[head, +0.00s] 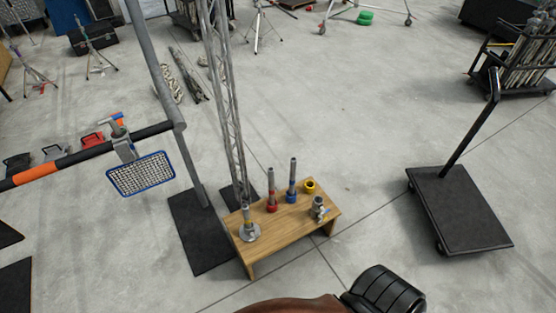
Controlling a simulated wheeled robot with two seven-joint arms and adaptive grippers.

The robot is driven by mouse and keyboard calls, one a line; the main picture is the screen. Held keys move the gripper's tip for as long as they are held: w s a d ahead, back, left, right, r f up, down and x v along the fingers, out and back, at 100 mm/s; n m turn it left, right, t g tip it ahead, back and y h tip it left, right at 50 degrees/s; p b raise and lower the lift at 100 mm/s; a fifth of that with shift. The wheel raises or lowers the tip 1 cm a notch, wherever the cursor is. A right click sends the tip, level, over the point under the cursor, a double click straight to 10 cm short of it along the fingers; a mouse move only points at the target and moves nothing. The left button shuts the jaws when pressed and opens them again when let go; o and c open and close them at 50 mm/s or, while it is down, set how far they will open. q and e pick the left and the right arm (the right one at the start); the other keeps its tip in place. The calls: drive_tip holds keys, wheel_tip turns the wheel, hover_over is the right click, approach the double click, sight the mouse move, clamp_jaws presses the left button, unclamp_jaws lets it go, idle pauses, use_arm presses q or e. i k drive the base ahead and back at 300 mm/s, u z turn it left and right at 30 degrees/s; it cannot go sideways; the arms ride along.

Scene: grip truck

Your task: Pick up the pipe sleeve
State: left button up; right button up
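A low wooden table (268,228) stands in the lower middle of the head view. On its top is a small yellow ring-shaped piece (310,187) at the back right. A grey upright pipe with a red collar (272,192) and one with a blue collar (291,182) stand near the middle. A silver coupling or clamp (319,209) is at the right front. A round metal base with a short upright (249,230) is at the left front. I cannot tell for certain which piece is the pipe sleeve. Neither gripper is in view.
A flat black cart (460,212) is at right. A brown-and-black object (385,291) is at the bottom edge. Floor between table and cart is clear.

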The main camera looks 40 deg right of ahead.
sight(317, 200)
drive_tip(key=z, duration=1.85)
